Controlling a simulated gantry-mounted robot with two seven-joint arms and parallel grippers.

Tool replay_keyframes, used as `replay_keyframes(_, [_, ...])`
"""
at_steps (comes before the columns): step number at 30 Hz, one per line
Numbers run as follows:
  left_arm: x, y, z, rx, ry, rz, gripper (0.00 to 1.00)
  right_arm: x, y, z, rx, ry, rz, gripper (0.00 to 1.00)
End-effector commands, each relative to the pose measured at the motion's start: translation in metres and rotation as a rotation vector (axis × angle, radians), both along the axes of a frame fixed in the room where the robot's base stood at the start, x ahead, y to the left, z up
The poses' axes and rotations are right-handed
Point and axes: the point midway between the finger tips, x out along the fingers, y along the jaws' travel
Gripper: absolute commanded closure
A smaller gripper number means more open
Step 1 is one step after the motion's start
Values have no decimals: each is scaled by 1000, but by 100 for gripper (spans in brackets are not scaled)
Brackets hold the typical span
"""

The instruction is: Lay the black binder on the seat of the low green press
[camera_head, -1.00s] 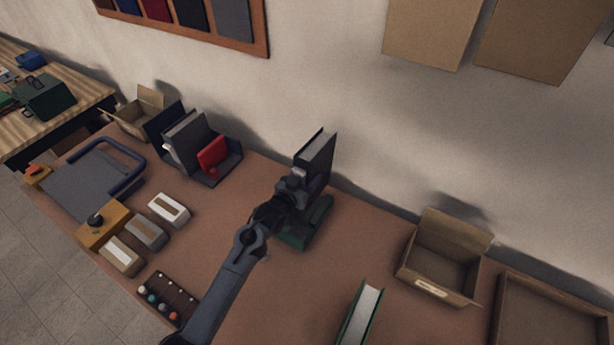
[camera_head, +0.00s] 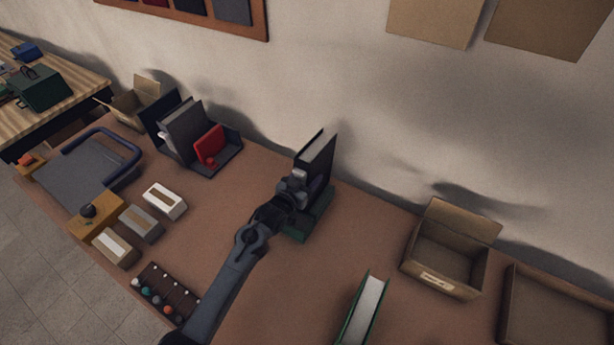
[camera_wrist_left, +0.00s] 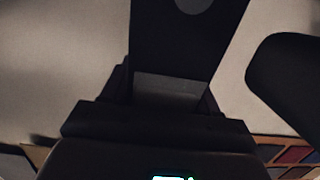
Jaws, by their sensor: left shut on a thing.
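The black binder (camera_head: 319,154) stands upright near the wall in the middle of the head view, its pale page edges facing up. My left gripper (camera_head: 300,187) is shut on its near side. The low green press (camera_head: 297,237) is directly below, partly hidden by my gripper and arm. I cannot tell whether the binder touches the press seat. In the left wrist view, a dark panel with a grey round spot, likely the binder (camera_wrist_left: 170,45), fills the upper middle. My right gripper is not in view.
A green binder (camera_head: 362,310) stands at the front. An open cardboard box (camera_head: 437,283) and a tray (camera_head: 508,300) are to the right. A dark holder with binders and a red item (camera_head: 208,142) is at left. Small boxes and a bead rack (camera_head: 165,292) lie front left.

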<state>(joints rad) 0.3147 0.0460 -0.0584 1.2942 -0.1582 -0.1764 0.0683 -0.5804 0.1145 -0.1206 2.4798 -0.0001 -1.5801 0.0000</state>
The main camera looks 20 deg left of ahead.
Motion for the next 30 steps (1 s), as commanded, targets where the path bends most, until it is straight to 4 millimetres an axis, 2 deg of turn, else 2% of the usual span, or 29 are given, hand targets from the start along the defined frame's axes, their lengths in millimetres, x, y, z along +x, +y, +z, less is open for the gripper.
replay_keyframes(11, [0, 1, -4, 1, 1, 1, 96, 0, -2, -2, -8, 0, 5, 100])
replay_keyframes(12, [0, 1, -4, 1, 1, 1, 39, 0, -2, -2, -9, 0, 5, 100])
replay_keyframes(18, [-1, 1, -5, 2, 4, 1, 10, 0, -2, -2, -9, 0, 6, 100])
replay_keyframes(30, [-7, 2, -6, 2, 9, 0, 10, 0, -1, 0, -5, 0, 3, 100])
